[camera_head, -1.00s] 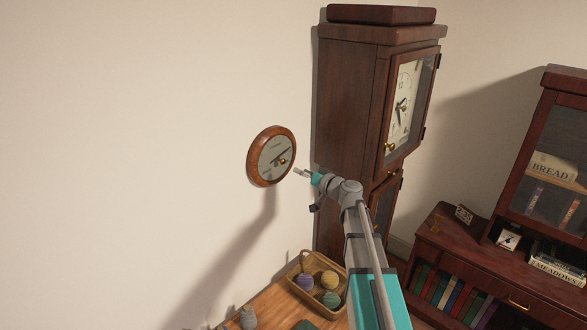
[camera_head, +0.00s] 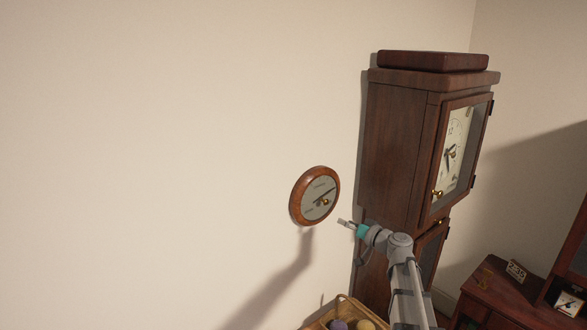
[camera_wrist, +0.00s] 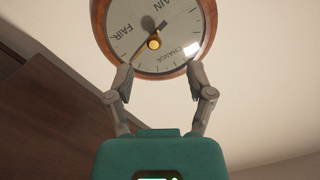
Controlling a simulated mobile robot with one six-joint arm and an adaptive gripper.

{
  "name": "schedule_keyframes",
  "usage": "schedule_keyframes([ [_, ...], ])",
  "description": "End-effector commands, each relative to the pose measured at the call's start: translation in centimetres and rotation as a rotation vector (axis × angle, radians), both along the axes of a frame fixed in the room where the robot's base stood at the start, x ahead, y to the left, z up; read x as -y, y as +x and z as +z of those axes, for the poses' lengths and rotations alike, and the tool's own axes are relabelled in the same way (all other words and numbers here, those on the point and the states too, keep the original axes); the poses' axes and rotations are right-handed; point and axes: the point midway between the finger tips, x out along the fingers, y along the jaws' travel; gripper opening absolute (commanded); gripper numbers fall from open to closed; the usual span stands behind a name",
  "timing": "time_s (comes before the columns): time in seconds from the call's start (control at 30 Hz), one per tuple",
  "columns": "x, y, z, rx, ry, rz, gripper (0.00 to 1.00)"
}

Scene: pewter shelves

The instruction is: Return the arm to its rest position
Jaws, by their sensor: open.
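My gripper (camera_head: 345,223) is at the end of my raised arm, just right of and below a round wooden-rimmed barometer (camera_head: 315,196) on the wall. In the wrist view, my gripper (camera_wrist: 158,78) has its two fingers spread apart with nothing between them. The barometer (camera_wrist: 188,22) lies beyond the fingertips there, its dial reading RAIN, CHANGE and FAIR, with a brass knob (camera_wrist: 154,43) and a pointer. The fingertips overlap the lower rim in that view, but a gap shows in the head view.
A basket (camera_head: 350,306) with balls is below, partly cut off. A low cabinet (camera_head: 500,300) with small items is at the lower right. The wall left of the barometer is bare.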

Motion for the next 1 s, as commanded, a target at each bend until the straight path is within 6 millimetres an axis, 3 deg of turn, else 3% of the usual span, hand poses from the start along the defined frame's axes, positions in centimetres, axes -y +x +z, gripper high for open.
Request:
schedule_keyframes([
  [0.3, -5.3, -4.1, -5.3, -0.204, -0.12, 0.136, 0.69],
  [0.5, -7.9, -7.4, -9.2, -0.375, -0.217, 0.202, 0.69],
  [0.77, -9.7, -12.1, -13.9, -0.61, -0.356, 0.235, 0.69],
  [1.0, -9.8, -16.6, -17.7, -0.828, -0.495, 0.208, 0.69],
])
